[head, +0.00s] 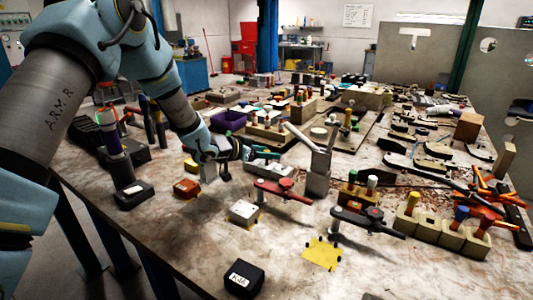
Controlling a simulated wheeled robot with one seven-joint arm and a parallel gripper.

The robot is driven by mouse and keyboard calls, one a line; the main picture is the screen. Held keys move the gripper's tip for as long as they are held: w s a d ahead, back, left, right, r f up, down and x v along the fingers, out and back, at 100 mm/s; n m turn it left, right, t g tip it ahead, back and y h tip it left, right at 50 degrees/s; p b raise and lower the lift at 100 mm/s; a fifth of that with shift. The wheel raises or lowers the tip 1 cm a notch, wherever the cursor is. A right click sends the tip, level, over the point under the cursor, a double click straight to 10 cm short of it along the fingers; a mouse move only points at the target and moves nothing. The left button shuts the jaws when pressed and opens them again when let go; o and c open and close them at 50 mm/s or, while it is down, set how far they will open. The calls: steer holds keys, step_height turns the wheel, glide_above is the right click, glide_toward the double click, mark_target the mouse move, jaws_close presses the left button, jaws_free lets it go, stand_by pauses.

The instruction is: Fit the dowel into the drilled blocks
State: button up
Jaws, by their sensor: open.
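My gripper (264,153) is at the end of my arm, left of centre, above the table's near-left part. Its teal fingers point right, apart and with nothing seen between them. A row of tan blocks (453,238) stands at the right near edge. I cannot tell which peg is the task's dowel. My gripper is apart from all these blocks.
A black box (243,279) and a yellow sheet (322,254) lie in front. The far table is crowded. Bare tabletop shows at the front.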

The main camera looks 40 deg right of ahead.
steer(key=b+v, duration=0.2)
steer(key=v, duration=0.8)
steer(key=shift+a, duration=0.4)
steer(key=shift+r, duration=0.1)
